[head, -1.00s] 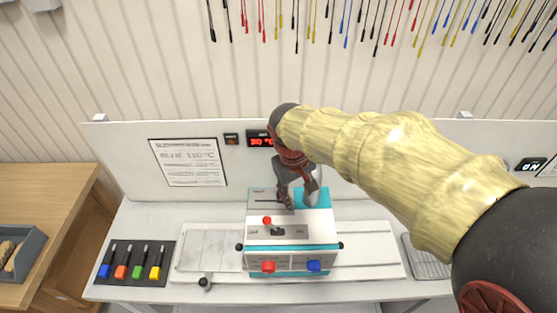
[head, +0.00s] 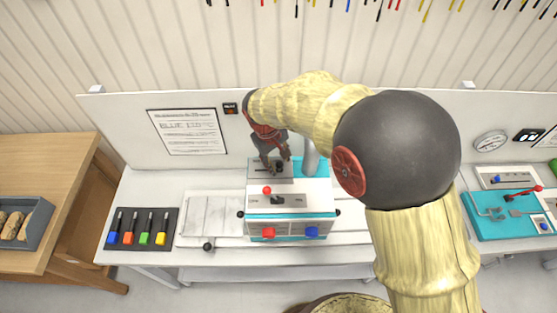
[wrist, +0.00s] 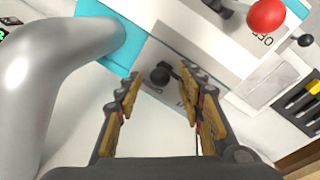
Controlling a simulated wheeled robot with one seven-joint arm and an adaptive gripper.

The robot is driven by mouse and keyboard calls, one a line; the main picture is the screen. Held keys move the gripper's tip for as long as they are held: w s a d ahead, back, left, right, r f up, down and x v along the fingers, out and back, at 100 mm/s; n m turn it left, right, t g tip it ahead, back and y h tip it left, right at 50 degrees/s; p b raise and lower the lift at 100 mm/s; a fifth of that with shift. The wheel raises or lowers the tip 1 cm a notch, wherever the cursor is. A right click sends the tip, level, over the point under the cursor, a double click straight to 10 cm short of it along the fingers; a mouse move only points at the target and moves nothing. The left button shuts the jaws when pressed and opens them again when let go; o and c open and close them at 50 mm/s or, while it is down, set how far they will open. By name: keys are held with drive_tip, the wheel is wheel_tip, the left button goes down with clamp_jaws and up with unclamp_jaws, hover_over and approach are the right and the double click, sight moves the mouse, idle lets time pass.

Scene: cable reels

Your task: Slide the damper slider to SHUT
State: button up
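The machine (head: 318,190), a white and teal box, stands on the bench in the middle of the head view. A small dark knob (wrist: 160,75), which looks like the damper slider, sits on its grey rear top plate. In the head view the knob (head: 279,167) is beside my fingers, and its label is too small to read. My gripper (head: 272,162) is over the left rear of that plate. In the wrist view my gripper (wrist: 160,82) is open, its two fingers apart, with the knob showing in the gap. I cannot tell whether either finger touches it.
A red-knobbed lever (head: 267,190) stands on the machine's front top, with red (head: 268,233) and blue (head: 312,232) buttons below. A grey pipe (wrist: 60,70) rises close beside my gripper. A tray of coloured markers (head: 142,229) lies left; another teal device (head: 508,214) stands right.

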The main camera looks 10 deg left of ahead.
drive_tip(key=shift+f, duration=0.25)
drive_tip(key=shift+c, duration=0.6)
clamp_jaws()
